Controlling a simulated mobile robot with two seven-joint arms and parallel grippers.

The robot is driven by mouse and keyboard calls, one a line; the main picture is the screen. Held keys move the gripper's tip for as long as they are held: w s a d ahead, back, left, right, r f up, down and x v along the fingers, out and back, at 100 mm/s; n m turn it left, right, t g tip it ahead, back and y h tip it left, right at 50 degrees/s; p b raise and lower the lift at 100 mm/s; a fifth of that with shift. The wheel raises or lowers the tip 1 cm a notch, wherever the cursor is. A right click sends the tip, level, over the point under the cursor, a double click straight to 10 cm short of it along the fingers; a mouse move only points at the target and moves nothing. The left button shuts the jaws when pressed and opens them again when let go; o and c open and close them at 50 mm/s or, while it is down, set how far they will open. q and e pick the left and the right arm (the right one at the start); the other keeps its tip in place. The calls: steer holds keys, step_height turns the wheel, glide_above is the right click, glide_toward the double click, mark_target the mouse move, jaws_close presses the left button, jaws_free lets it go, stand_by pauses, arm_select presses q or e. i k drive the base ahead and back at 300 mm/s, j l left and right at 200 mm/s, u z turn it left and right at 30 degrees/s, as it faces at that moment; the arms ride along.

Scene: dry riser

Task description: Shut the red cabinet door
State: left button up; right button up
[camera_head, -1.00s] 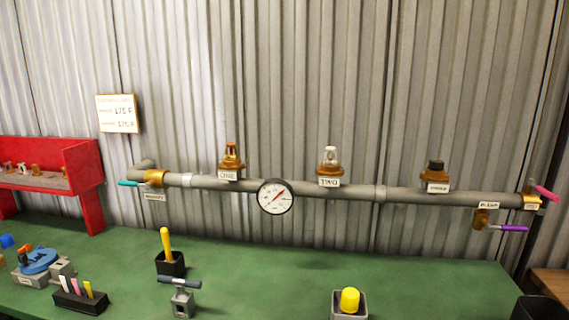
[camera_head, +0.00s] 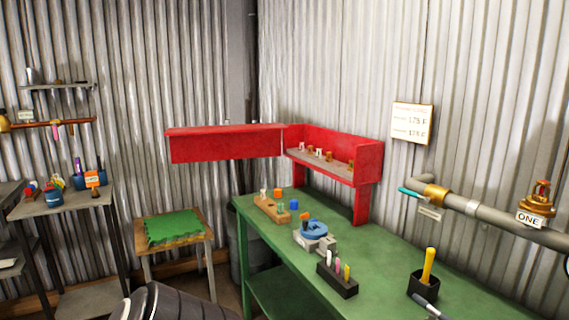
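The red cabinet (camera_head: 368,168) stands on legs at the far end of the green bench, against the corrugated wall. Its front is open, and several small brass-coloured and white pieces (camera_head: 328,156) sit on its shelf. The red door (camera_head: 225,147) stands wide open, reaching out to the left from the cabinet's left end, past the bench edge. A narrow gap or light line shows where the door meets the cabinet. Neither of my grippers can be made out in the view.
The green bench (camera_head: 385,270) holds a wooden block with pegs (camera_head: 271,208), a blue round fixture (camera_head: 313,231), a black marker holder (camera_head: 338,282) and a black cup (camera_head: 424,287). A small table with a green mat (camera_head: 174,228) stands left, below the door. A dark ribbed shape fills the bottom left.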

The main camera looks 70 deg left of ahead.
mark_target(187, 145)
steer(key=u, duration=2)
steer(key=i+j, duration=0.65)
steer(key=j, duration=0.3)
steer(key=i+j, duration=0.65)
steer(key=j, duration=0.25)
steer(key=i+j, duration=0.35)
steer(key=j, duration=0.15)
steer(key=i+j+z, duration=0.1)
steer(key=i+j, duration=0.2)
steer(key=j, duration=0.15)
steer(key=i+j, duration=0.3)
steer(key=j, duration=0.2)
steer(key=i+j, duration=0.35)
steer(key=j, duration=0.15)
